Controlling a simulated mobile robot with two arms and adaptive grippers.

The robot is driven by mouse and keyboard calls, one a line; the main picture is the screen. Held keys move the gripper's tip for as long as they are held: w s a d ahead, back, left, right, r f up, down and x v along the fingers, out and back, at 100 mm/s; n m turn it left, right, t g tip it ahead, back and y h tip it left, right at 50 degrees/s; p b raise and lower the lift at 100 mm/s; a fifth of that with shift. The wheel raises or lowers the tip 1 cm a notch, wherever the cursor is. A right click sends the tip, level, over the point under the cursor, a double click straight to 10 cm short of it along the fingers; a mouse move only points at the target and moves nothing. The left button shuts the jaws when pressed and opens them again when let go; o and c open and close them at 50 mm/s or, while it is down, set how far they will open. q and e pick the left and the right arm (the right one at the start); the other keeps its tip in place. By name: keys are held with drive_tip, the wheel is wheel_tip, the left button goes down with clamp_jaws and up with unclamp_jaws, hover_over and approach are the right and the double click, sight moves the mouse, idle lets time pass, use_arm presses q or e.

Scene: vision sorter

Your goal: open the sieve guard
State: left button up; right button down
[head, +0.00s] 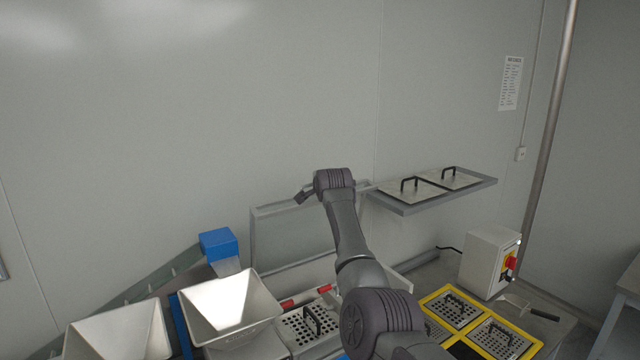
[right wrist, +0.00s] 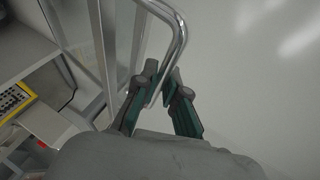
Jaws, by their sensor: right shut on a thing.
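The sieve guard (head: 290,238) is a grey-framed clear panel standing raised, close to upright, behind the sieve bed in the head view. A perforated sieve plate (head: 297,328) with a black handle lies uncovered in front of it. My right arm reaches up across the guard, and my right gripper (head: 304,195) is at its top edge. In the right wrist view, my right gripper (right wrist: 162,88) is shut on the guard's bent metal bar handle (right wrist: 179,38). My arm hides the guard's right part. My left gripper is not in view.
Two metal hoppers (head: 228,305) stand at the left, near a blue box (head: 218,244). A wall shelf (head: 405,207) holds plates with black handles. A control box (head: 488,262) with a red switch and yellow-framed trays (head: 532,350) stand at the right.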

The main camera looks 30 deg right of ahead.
drive_tip(key=c, duration=1.2)
unclamp_jaws()
drive_tip(key=shift+d, duration=0.1)
drive_tip(key=v, duration=1.2)
drive_tip(key=shift+f, duration=0.1)
